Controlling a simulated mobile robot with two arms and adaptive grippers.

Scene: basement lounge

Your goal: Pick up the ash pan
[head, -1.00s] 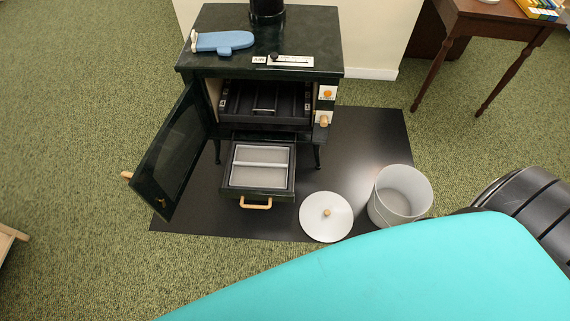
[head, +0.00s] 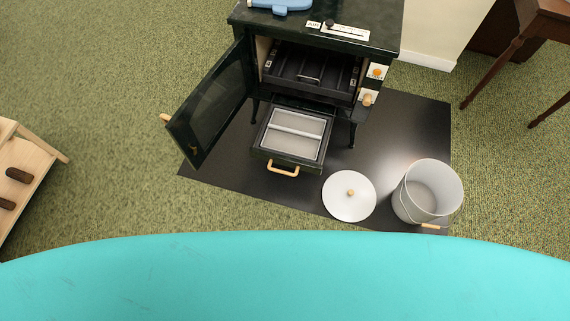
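The ash pan (head: 310,149) is a light grey, shallow pan with a bar across it. It sits in the pulled-out lower drawer (head: 262,155) of a dark green stove (head: 330,38). The drawer has a pale wooden handle (head: 283,171) at its front. The stove's glass door (head: 208,108) stands open to the left, and a dark grate shows inside above the drawer. Neither of my grippers is in view, and nothing touches the pan.
A white bucket (head: 427,190) and a round white lid (head: 349,197) are on the black floor mat (head: 405,125), right of the drawer. A wooden rack (head: 30,170) stands at far left, a brown table (head: 545,40) at upper right. Green carpet (head: 110,200) is clear at left.

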